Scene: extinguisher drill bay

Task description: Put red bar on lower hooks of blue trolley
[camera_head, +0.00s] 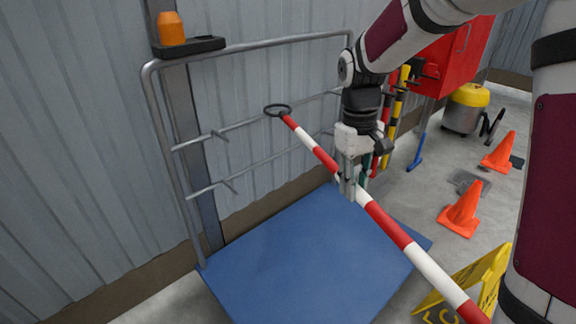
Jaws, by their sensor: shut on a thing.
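The red-and-white striped bar (398,235) slants across the view, with a dark ring at its far end. Its near end runs out of the picture at the bottom right. My gripper (352,192) is shut on the bar near its middle and holds it above the deck. The blue trolley (290,265) has a flat blue deck and a grey tube frame at the back. Its upper hooks (219,135) and lower hooks (228,184) stick out from two crossbars. The right ends of the crossbars are partly hidden behind the bar and my arm.
An orange beacon (171,28) sits on a black tray beside the frame's top rail. A corrugated wall stands close behind the trolley. Orange cones (462,210), a yellow floor sign (462,290), a vacuum (464,108) and a red cabinet (446,58) are to the right.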

